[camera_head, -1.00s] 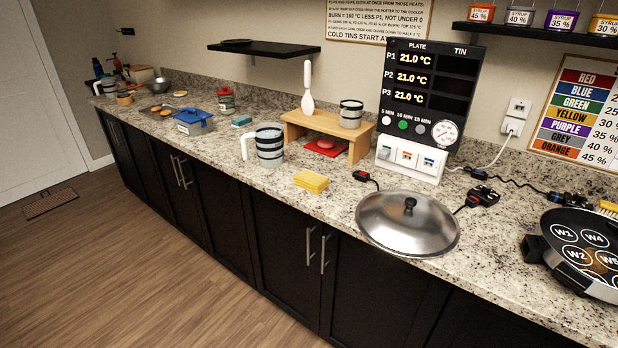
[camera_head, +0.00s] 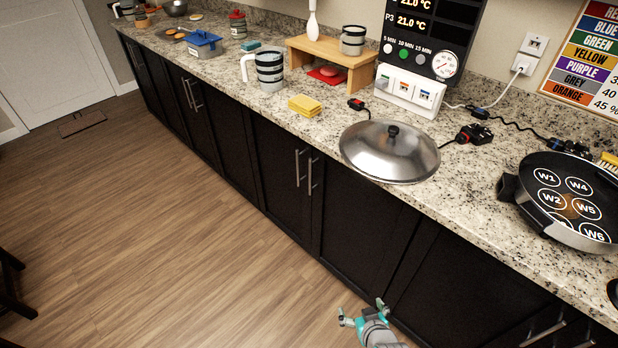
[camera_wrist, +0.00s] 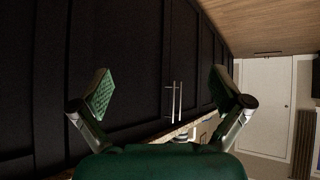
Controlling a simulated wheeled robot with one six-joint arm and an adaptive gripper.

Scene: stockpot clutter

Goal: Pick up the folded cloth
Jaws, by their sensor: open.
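A yellow folded block (camera_head: 304,105), which looks like the folded cloth, lies flat on the granite worktop near its front edge. It is left of the steel lid and in front of the wooden riser. My gripper (camera_head: 363,312) is low in front of the dark cabinets, below the worktop and well away from the cloth. In the wrist view my gripper (camera_wrist: 161,88) is open with nothing between its fingers. I cannot make out the cloth in that view.
A domed steel lid (camera_head: 390,152) lies right of the cloth. A striped jug (camera_head: 269,67) and the wooden riser (camera_head: 332,58) stand behind it. A round black pan (camera_head: 562,200) is far right. Cabinet handles (camera_head: 310,172) stick out below.

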